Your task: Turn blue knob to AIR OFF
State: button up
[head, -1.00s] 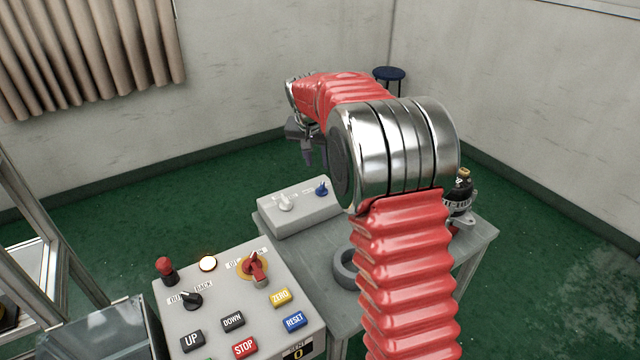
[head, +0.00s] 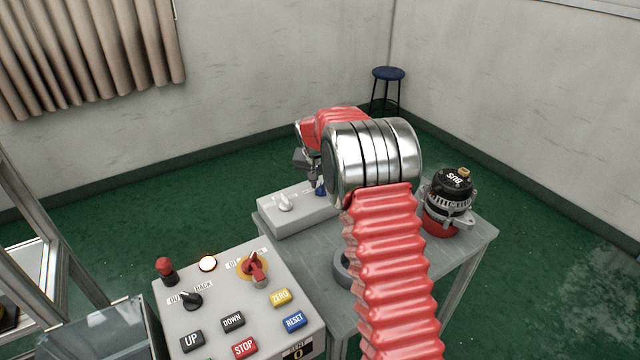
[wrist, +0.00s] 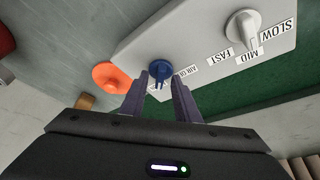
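The blue knob (head: 320,190) is on the light grey box (head: 300,219) on the table, partly covered by my arm and gripper in the head view. In the wrist view the blue knob (wrist: 160,68) is just beyond my fingertips, roughly centred between them. A label beside it reads "AIR O…", its end unclear. I cannot tell exactly where the knob points. My gripper (wrist: 159,80) is open, with a finger to each side below the knob; contact cannot be told. In the head view my gripper (head: 313,178) is above the box.
A white knob (wrist: 241,27) with SLOW, MID and FAST labels shares the box. An orange round thing (wrist: 110,77) lies near the box. A black-topped alternator (head: 449,200) stands on the table's right. A button panel (head: 205,325) is at front left.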

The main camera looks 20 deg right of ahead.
jog(key=shift+w+f, duration=0.1)
jog(key=shift+f, duration=0.05)
grip_shut()
dwell(0.4)
